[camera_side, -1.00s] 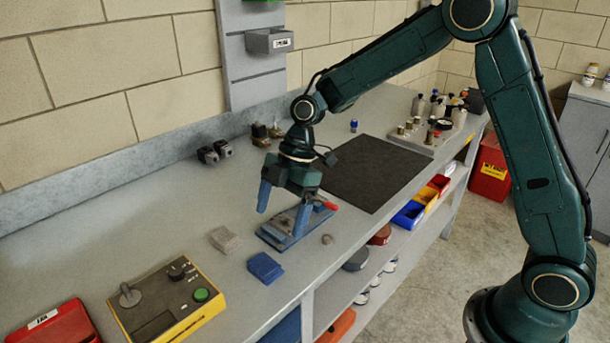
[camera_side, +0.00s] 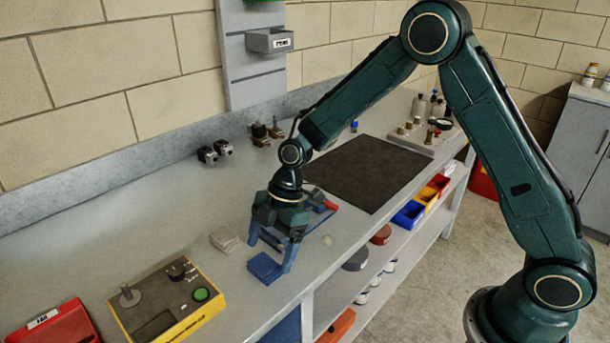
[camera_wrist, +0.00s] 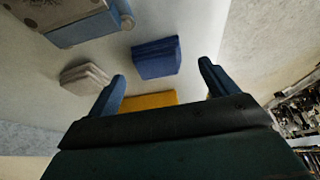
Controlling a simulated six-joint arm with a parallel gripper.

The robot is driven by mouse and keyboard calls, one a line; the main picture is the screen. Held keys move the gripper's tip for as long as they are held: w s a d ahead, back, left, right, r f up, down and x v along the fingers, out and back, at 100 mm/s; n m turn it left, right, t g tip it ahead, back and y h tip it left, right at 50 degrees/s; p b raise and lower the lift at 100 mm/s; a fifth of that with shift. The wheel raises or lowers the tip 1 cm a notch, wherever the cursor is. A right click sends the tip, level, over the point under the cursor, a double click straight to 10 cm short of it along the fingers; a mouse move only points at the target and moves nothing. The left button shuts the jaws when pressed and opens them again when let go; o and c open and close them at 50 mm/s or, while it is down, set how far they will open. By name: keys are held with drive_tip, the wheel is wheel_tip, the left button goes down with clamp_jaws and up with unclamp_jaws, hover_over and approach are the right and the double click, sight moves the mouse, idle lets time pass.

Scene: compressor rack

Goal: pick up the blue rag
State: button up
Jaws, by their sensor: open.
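The blue rag (camera_side: 264,267) is a small folded stack lying on the grey bench near its front edge. In the wrist view the blue rag (camera_wrist: 156,57) lies beyond the fingertips, between their lines and clear of both. My gripper (camera_side: 270,254) is open and empty, low over the bench just behind and beside the rag. In the side view one finger comes down near the rag's right side; I cannot tell whether it touches. Its two blue fingers also show in the wrist view (camera_wrist: 160,72).
A grey-beige folded rag (camera_side: 225,238) lies just left of my gripper. A blue vise-like fixture with a red handle (camera_side: 328,205) stands behind it, partly hidden. A yellow control box (camera_side: 165,303) is at the front left. The bench's front edge is close to the rag.

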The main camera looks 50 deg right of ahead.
sight(266, 263)
drive_tip(key=shift+x, duration=1.6)
drive_tip(key=c, duration=1.1)
